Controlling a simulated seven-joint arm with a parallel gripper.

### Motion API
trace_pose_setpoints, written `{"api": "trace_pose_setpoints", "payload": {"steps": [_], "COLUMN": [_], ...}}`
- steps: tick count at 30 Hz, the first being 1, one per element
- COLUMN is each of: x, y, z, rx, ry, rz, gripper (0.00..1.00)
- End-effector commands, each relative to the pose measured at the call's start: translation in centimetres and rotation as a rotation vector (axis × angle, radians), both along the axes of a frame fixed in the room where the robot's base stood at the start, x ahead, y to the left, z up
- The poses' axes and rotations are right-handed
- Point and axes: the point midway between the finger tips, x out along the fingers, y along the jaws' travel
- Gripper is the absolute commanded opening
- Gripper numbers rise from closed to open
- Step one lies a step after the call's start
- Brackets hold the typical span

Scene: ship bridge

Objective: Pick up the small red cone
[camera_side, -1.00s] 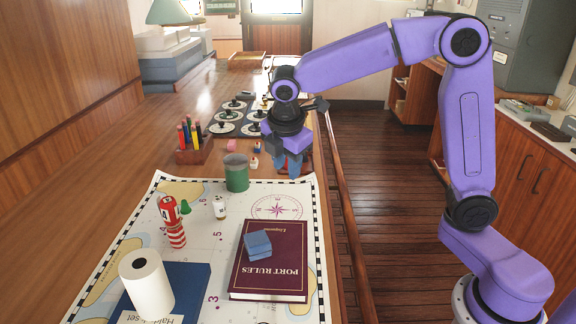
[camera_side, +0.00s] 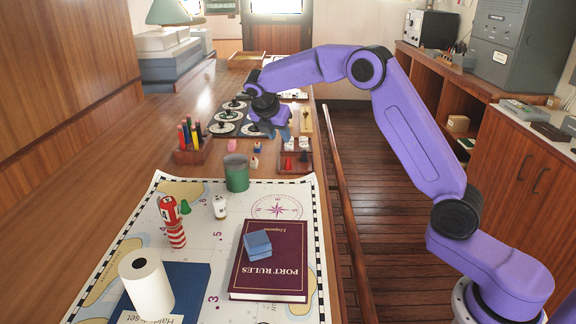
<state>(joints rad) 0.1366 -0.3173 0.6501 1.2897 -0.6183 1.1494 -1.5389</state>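Small red pieces, one at the left (camera_side: 289,163) and one at the right (camera_side: 304,156), stand in a small brown tray (camera_side: 296,172) near the table's right edge. They are too small to tell which one is a cone. My gripper (camera_side: 281,134) is above the table behind this tray, over the area by the round black-and-white dials. It is apart from the red pieces. Its fingers are small and partly hidden, so I cannot tell whether they are open or hold anything.
A green cup (camera_side: 236,173), a pen holder (camera_side: 192,152) and small pink and white pieces stand nearby. A rail (camera_side: 345,215) runs along the table's right side.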

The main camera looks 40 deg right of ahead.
Motion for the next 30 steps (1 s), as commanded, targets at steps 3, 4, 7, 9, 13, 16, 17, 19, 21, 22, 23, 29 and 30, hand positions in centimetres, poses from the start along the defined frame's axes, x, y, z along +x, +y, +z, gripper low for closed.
{"api": "trace_pose_setpoints", "payload": {"steps": [3,4,7,9,13,16,17,19,21,22,23,29,30], "x": [0.4,0.5,0.9,1.1,1.5,1.7,1.7,1.7,1.8,1.9,2.0,2.5,2.6], "y": [-1.2,-1.5,-2.3,-3.0,-3.7,-4.0,-4.1,-4.2,-4.5,-4.6,-4.8,-5.9,-6.0], "z": [-2.1,-2.6,-4.1,-5.1,-6.5,-7.0,-7.1,-7.4,-8.1,-8.4,-8.8,-11.2,-11.4], "rx": [-0.002,-0.001,0.0,0.0,0.0,0.001,0.001,0.001,0.001,0.001,0.0,0.001,0.001], "ry": [0.004,0.004,0.004,0.003,0.002,0.0,0.0,0.0,0.001,0.001,0.002,0.001,0.001], "rz": [-0.002,0.0,-0.001,-0.002,0.0,0.0,0.0,0.0,-0.001,-0.001,-0.001,-0.001,-0.001], "gripper": [0.35,0.35,0.35,0.35,0.35,0.35,0.35,0.35,0.35,0.35,0.35,0.35,0.35]}}
